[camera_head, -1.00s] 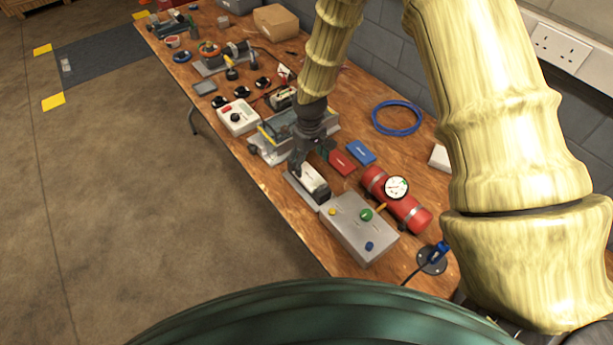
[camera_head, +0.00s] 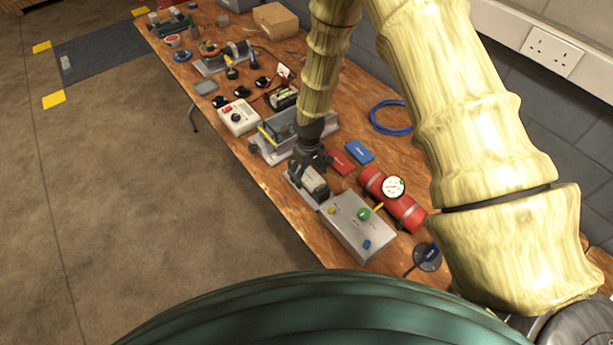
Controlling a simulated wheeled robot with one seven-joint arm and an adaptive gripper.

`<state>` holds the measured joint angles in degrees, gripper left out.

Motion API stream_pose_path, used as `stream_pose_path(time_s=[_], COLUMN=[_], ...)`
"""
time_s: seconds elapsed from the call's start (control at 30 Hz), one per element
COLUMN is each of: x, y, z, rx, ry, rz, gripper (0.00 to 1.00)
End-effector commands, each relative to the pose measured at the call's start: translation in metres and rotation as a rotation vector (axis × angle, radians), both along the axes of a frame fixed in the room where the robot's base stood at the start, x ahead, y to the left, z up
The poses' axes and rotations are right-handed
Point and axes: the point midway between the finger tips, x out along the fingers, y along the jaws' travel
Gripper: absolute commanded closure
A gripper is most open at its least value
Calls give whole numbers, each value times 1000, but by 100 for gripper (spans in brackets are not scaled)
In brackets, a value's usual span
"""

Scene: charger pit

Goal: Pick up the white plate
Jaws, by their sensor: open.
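My gripper (camera_head: 313,174) is open, with its dark body low over the bench beside the grey control box. A small pale block on a light flat base (camera_head: 296,190) sits directly under and beside the gripper. I cannot tell whether this pale piece is the white plate, or whether the fingers touch it. The fingers partly cover it, and the fingertips are hard to make out. No other clear white plate shows on the open part of the bench. My arm hides the bench's right side.
The wooden bench (camera_head: 268,178) is crowded. The grey box with coloured buttons (camera_head: 348,232) and a red cylinder with a gauge (camera_head: 408,212) stand close by. A red block (camera_head: 341,163), a blue block (camera_head: 360,151) and a blue cable coil (camera_head: 390,118) lie behind.

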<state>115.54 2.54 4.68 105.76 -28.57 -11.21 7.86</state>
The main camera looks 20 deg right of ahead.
Motion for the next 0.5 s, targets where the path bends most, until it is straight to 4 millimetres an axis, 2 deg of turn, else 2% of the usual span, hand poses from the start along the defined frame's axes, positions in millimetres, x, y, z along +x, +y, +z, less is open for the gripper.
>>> stream_pose_path(time_s=[0.13, 0.17, 0.4, 0.43, 0.5], x=[0, 0, 0, 0, 0], y=[0, 0, 0, 0, 0], z=[0, 0, 0, 0, 0], rx=[0, 0, 0, 0, 0], ry=[0, 0, 0, 0, 0], rz=[0, 0, 0, 0, 0], gripper=[20, 23, 67, 70, 70])
